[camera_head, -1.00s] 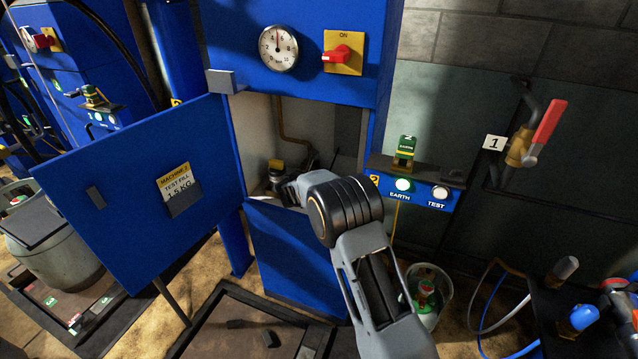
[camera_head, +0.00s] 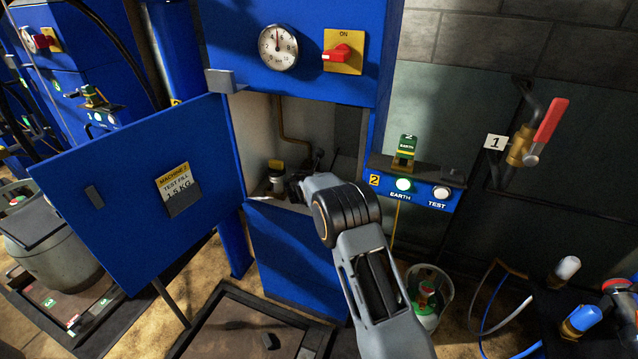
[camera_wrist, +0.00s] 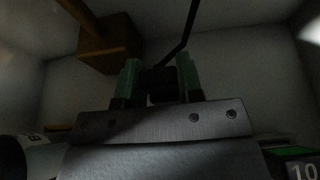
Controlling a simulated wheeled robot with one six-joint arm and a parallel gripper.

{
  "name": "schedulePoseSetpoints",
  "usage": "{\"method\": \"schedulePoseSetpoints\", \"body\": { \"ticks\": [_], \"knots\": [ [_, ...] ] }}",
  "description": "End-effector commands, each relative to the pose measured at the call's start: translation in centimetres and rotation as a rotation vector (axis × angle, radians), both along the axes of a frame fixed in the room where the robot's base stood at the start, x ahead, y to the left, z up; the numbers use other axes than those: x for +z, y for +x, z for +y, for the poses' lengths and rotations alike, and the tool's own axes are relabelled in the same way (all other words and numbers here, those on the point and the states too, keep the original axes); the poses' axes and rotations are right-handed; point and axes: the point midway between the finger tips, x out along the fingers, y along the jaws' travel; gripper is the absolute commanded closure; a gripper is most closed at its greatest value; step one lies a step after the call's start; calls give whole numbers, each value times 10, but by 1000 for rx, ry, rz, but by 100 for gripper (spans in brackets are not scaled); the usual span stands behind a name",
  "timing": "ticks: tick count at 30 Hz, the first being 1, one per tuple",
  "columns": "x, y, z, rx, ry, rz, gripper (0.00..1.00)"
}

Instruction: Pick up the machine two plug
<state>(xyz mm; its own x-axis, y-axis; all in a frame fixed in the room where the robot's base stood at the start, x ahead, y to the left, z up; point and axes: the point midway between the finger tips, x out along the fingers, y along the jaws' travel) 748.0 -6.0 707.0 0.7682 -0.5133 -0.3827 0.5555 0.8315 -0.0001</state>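The open cabinet of machine two (camera_head: 305,265) is in the middle of the head view, with its blue door (camera_head: 120,190) swung out to the left. My gripper (camera_wrist: 160,82) is inside the cabinet, and my own wrist partly hides it in the head view. In the wrist view a black plug (camera_wrist: 159,84) fills the gap between the two green fingertips, which appear to press on its sides. A black cable (camera_wrist: 186,35) runs up from behind the plug. Whether the plug sits in a socket cannot be seen.
A brown box on a pipe (camera_wrist: 108,48) is at the cabinet's back. The EARTH/TEST panel (camera_head: 418,190) juts out right of the arm.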

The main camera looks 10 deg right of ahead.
Motion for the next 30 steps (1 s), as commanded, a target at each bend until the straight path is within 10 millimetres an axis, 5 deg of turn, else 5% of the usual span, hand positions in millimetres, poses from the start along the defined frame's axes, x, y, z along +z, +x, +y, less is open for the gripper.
{"method": "schedulePoseSetpoints", "body": {
  "ticks": [6, 17, 24, 30],
  "knots": [
    [0, 0, 0, 0, 0, 0, 90],
    [6, 0, 0, 0, 0, -1, 90],
    [36, 0, 0, 0, 2, -3, 90],
    [67, -27, 0, 1, 0, -3, 90]
  ]
}}
